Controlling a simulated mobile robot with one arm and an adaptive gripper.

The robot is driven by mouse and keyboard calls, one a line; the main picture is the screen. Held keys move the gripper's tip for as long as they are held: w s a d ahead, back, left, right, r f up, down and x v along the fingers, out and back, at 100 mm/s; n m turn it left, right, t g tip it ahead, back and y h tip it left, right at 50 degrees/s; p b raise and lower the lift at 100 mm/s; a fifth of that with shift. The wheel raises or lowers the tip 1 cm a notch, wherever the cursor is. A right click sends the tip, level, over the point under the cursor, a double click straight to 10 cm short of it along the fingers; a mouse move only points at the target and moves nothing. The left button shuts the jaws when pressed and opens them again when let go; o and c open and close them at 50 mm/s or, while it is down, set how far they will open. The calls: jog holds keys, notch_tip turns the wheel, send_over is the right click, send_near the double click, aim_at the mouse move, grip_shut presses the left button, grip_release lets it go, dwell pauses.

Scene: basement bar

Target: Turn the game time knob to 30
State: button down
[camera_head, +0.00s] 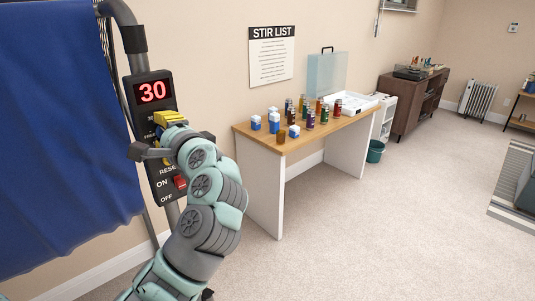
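A dark control panel (149,88) is mounted on a grey upright post at the left. Its red display (152,91) reads 30. Lower on the panel are the labels RESET, ON and OFF and a red switch (180,182). My gripper (158,137) is at the middle of the panel, with yellow parts showing at its end. It covers the area below the display, and I cannot make out the knob behind it. I cannot tell whether the fingers touch or grip anything.
A blue cloth (62,145) hangs left of the post. A wooden-topped table (262,139) with bottles and small boxes stands to the right against the wall. A teal bin (375,153) is beyond it. The carpet at the lower right is clear.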

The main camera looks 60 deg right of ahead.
jog(key=shift+f, duration=0.1)
jog(key=c, duration=0.6)
grip_release()
jog(key=v, duration=1.2)
jog(key=shift+s, duration=0.1)
